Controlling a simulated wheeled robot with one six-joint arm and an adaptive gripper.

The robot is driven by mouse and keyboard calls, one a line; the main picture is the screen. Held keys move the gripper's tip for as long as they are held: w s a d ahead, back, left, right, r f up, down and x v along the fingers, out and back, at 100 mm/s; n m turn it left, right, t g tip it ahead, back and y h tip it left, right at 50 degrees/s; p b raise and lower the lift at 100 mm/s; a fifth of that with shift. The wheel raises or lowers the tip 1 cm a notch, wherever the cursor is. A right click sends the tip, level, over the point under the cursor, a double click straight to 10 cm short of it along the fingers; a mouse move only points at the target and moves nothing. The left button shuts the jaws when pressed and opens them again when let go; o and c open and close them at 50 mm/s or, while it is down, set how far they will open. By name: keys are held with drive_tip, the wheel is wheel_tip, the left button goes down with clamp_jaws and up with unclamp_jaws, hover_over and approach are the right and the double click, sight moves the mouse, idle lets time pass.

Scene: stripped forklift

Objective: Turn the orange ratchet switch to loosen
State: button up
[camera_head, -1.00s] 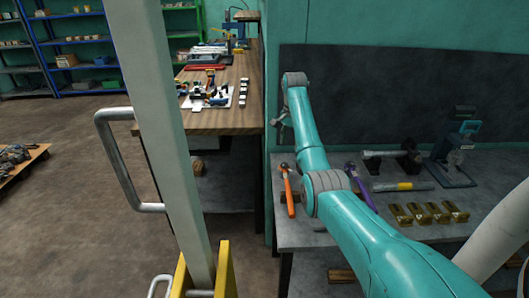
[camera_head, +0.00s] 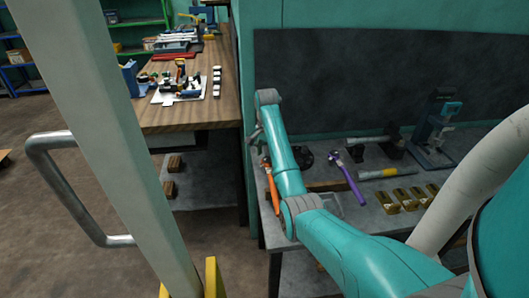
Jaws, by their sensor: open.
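The orange ratchet (camera_head: 272,187) lies on the grey workbench (camera_head: 345,225), at its left end, just left of my teal arm. Its head is at the far end, and its switch is too small to make out. My gripper (camera_head: 256,136) is a small grey shape at the far end of my arm, near the bench's left edge. It is open and appears empty. It shows beyond the orange ratchet in the picture and apart from it; its height above the bench is hard to judge. My arm hides part of the bench beside the ratchet.
A purple-handled ratchet (camera_head: 351,181) lies right of my arm. A wooden table (camera_head: 190,113) with parts stands behind left. A pale post (camera_head: 110,140) with a handle crosses the left foreground.

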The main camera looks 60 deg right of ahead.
drive_tip(key=shift+f, duration=0.4)
clamp_jaws()
